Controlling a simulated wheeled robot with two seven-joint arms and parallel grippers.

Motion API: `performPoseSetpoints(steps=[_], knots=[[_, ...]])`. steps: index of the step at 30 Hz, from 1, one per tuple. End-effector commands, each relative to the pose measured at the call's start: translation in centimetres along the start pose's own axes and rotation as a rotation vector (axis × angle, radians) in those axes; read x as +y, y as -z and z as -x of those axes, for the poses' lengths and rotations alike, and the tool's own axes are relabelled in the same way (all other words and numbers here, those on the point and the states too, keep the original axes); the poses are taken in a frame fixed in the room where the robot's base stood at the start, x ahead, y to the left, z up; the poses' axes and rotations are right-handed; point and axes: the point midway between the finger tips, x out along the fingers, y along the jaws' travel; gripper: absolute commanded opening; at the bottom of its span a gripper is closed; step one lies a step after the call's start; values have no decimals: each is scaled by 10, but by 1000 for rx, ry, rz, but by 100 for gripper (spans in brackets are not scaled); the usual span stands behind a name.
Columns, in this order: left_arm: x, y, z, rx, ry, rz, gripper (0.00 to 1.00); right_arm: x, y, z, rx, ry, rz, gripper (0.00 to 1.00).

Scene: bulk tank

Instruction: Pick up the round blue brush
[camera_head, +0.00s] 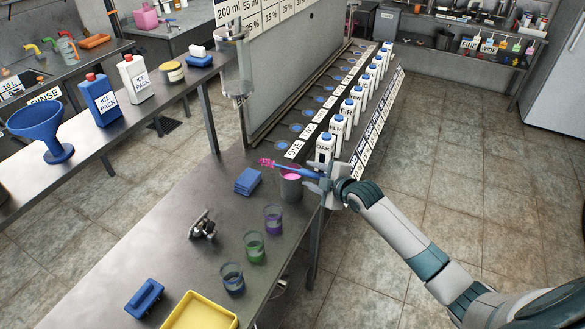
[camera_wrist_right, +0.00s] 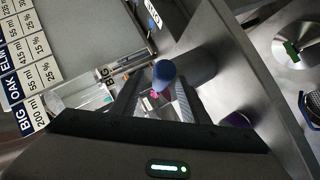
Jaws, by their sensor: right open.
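The round blue brush (camera_head: 297,170) has a blue handle and a pink head that points left. In the head view it lies nearly level across or just above a grey cup with pink contents (camera_head: 291,186); I cannot tell what bears it. My right gripper (camera_head: 326,182) is at the handle's right end, by the table edge. In the right wrist view, the rounded blue end of the brush (camera_wrist_right: 169,75) shows between the two open fingers (camera_wrist_right: 155,102), with pink beyond it. Whether a finger touches it is not clear. My left gripper is not in view.
A stack of blue pads (camera_head: 247,181) lies left of the cup. Purple (camera_head: 273,220), green (camera_head: 254,247) and blue (camera_head: 232,279) cups stand nearer. A metal fitting (camera_head: 203,225), a blue block (camera_head: 145,298) and a yellow tray (camera_head: 198,314) share the table. White bottles (camera_head: 325,147) line the rack behind.

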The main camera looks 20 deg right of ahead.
Motion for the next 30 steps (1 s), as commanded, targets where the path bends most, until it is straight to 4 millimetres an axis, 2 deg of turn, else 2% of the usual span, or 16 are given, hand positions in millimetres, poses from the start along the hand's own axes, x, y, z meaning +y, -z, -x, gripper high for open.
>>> performPoseSetpoints(steps=[12,13,18,30], knots=[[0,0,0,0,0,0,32,0,0,0,0,1,0,41],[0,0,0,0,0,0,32,0,0,0,0,1,0,39],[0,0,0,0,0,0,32,0,0,0,0,1,0,0],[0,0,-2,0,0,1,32,2,0,1,0,-1,1,0]])
